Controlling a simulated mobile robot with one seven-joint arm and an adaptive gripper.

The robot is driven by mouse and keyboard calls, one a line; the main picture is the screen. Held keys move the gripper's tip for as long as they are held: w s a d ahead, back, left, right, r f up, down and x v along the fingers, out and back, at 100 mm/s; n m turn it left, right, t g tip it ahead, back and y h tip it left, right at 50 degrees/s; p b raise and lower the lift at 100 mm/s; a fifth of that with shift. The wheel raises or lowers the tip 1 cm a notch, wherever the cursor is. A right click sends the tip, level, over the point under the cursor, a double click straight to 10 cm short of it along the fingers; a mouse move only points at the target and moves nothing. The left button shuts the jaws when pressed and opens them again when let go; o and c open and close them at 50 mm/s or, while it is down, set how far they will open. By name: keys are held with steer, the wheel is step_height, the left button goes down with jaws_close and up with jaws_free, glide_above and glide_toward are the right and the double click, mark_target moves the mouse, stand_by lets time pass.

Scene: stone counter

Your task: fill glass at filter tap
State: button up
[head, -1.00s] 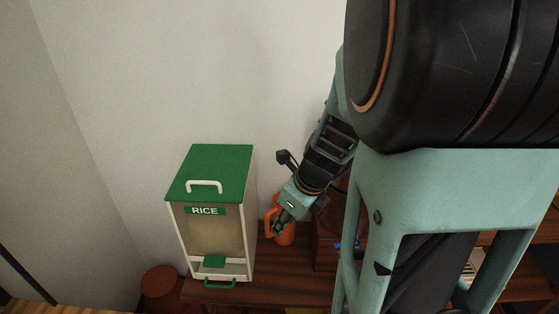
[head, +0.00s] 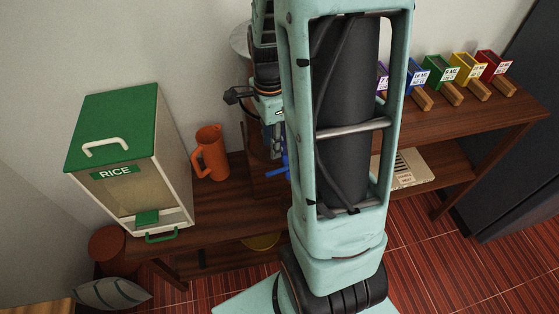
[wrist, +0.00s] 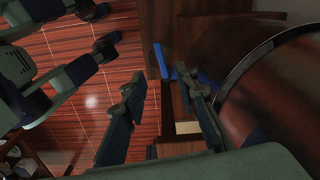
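A dark brown rounded vessel (wrist: 278,85) with a dark metal hoop fills the right of the wrist view. A blue tap-like part (wrist: 162,62) shows beside it, beyond my fingertips. In the head view the blue part (head: 284,172) shows beside my arm, which hides most of the vessel. My gripper (wrist: 165,88) is open, its two fingers apart with nothing seen between them. In the head view my gripper (head: 275,145) points down by the vessel, partly hidden by my arm. I cannot make out a glass in either view.
An orange pitcher (head: 210,155) stands left of my gripper. A white rice bin (head: 130,190) with a green lid stands further left. Purple, blue, green, yellow and red scoops (head: 440,72) line the right shelf top. A beige labelled item (head: 408,168) lies on the lower shelf.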

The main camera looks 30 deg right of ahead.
mark_target(273, 172)
step_height(273, 172, down, 11)
steer(key=shift+r, duration=0.15)
stand_by(0.4)
jaws_close()
stand_by(0.4)
